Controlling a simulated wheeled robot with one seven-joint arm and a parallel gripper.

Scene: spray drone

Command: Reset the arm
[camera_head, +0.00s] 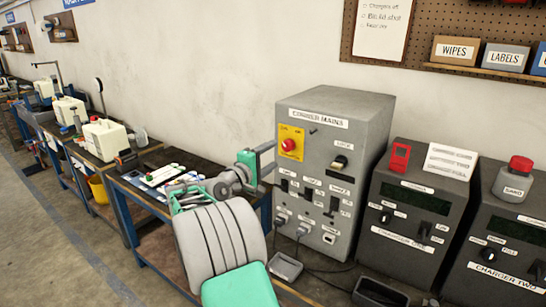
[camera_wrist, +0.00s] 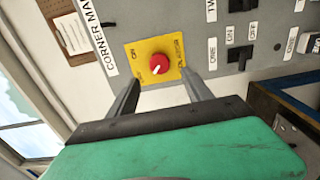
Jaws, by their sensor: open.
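My gripper (camera_head: 266,157) is open and empty in front of the grey cabinet labelled "Corner Mains" (camera_head: 336,108). A red rotary knob (camera_head: 290,144) sits on a yellow plate on that cabinet's front, just up and right of my gripper. In the wrist view my two fingers (camera_wrist: 163,84) point at the plate, one on each side of the red knob (camera_wrist: 158,65). The knob's white mark is tilted. I cannot tell which setting it marks, or how far the fingertips are from the panel.
Two dark charger units, including one labelled "Charger Two" (camera_head: 505,240), stand right of the cabinet. A small grey tray (camera_head: 285,267) lies in front of it. The concrete floor (camera_head: 45,240) at lower left is clear.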

